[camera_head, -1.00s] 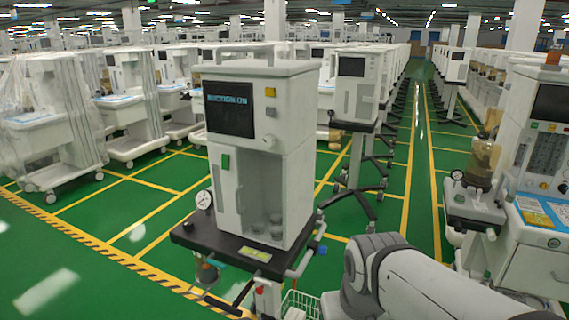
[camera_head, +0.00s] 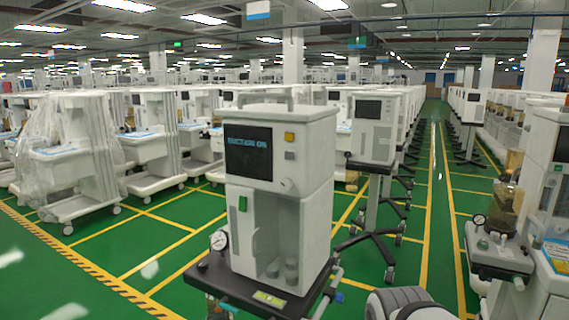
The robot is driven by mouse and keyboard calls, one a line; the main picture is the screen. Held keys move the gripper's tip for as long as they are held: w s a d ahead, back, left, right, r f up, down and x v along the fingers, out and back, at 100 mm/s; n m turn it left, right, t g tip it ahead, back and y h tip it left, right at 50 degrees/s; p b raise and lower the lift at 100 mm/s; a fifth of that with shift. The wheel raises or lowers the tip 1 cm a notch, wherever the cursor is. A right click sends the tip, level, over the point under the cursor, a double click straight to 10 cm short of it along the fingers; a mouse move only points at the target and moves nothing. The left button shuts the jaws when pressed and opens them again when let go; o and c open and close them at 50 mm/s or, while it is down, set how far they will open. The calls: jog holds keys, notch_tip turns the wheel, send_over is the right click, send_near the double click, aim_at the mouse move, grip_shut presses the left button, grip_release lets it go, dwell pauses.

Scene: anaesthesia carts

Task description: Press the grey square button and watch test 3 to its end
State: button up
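The white anaesthesia cart (camera_head: 283,112) stands in the middle of the head view. Its dark screen (camera_head: 248,152) shows blue text that seems to read "SUCTION ON". Right of the screen are a yellow square button (camera_head: 289,136) and, just below it, a small grey square button (camera_head: 289,155). A round knob (camera_head: 286,183) sits lower down. A green part (camera_head: 243,203) is on the front below the screen. Nothing touches the grey button. Only a piece of my arm shows at the bottom right; my gripper is out of view.
A round gauge (camera_head: 219,240) and a black base shelf (camera_head: 222,280) are at the cart's foot. Another cart with a gauge (camera_head: 500,255) stands at the right. A plastic-wrapped cart (camera_head: 70,150) is at the left. Green floor with yellow lines is free at the front left.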

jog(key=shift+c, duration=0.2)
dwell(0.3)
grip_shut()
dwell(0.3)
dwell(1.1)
